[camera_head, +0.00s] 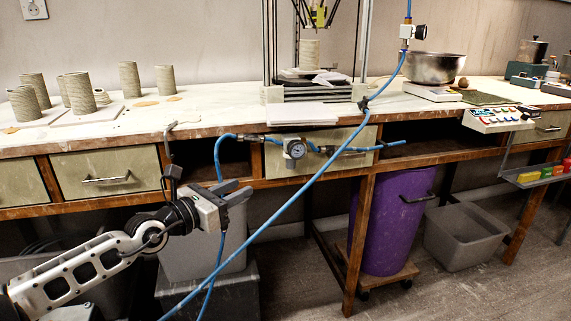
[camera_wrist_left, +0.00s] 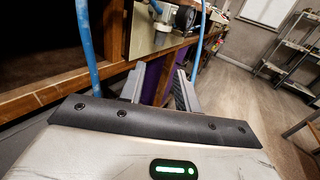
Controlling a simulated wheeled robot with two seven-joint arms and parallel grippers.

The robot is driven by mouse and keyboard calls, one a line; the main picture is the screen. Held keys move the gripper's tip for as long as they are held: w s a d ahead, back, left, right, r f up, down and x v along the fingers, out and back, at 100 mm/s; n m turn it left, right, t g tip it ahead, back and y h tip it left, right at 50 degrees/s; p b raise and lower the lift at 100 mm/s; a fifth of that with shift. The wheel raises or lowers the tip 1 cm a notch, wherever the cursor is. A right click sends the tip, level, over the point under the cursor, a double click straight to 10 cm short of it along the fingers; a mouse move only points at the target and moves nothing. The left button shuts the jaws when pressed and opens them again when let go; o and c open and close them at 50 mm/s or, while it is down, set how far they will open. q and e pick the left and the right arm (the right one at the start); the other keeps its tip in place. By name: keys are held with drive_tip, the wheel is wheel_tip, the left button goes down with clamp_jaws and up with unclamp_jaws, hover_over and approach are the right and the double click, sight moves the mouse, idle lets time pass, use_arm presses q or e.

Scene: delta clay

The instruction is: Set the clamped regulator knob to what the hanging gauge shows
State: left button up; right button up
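The clamped regulator (camera_head: 295,149) sits on a blue hose line at the bench front, with a round dark-rimmed dial facing out. Its setting is too small to read. A fitting that seems to be the hanging gauge (camera_head: 408,33) hangs on a blue hose at the top; its reading cannot be made out. My left gripper (camera_head: 243,188) is open and empty, below and left of the regulator, apart from it. In the left wrist view the two fingers (camera_wrist_left: 160,76) stand apart, with the regulator (camera_wrist_left: 186,17) beyond them near the top edge. My right gripper is not in view.
A blue hose (camera_head: 320,176) slants across the space in front of the bench (camera_head: 130,124), close to my left gripper. Drawers (camera_head: 105,171) line the bench front. A purple bin (camera_head: 390,220) and grey tubs stand underneath. Clay cylinders (camera_head: 80,92) stand on top.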

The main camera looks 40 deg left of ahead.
sight(288, 164)
use_arm(q)
drive_tip(key=w, duration=0.4)
drive_tip(key=w+d+b, duration=0.1)
drive_tip(key=w, duration=0.4)
drive_tip(key=w+b, duration=0.1)
drive_tip(key=w, duration=0.4)
drive_tip(key=shift+w+d, duration=0.1)
drive_tip(key=shift+d, duration=0.3)
drive_tip(key=shift+w+d, duration=0.15)
drive_tip(key=shift+w, duration=0.55)
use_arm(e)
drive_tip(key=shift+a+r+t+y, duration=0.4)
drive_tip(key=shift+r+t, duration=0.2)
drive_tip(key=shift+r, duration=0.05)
use_arm(q)
clamp_jaws()
drive_tip(key=c, duration=0.7)
unclamp_jaws()
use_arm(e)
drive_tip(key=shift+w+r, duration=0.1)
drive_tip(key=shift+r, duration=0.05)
